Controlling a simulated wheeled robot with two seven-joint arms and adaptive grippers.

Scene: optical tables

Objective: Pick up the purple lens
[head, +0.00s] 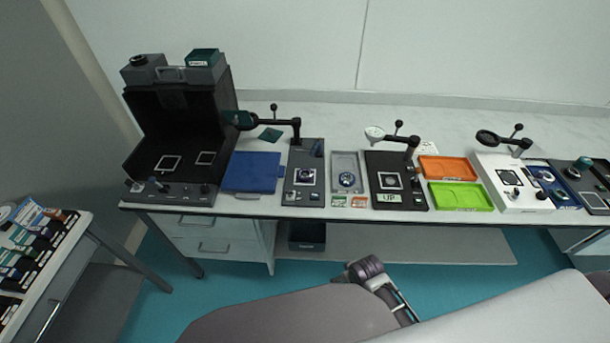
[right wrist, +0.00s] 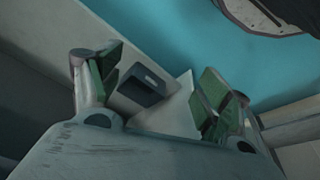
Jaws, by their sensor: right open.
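No lens is clearly purple at this size. A small round dark-blue or violet lens-like piece (head: 305,176) sits on a dark station at the middle of the bench in the head view. My left gripper is not in view.
The long bench carries a black open box (head: 180,120), a blue mat (head: 251,172), an orange tray (head: 448,168), a green tray (head: 461,196) and a white station (head: 510,183). Magnifier arms overhang the stations. A side table (head: 75,230) with bottles stands left. A dark bin (right wrist: 143,85) lies beneath the bench.

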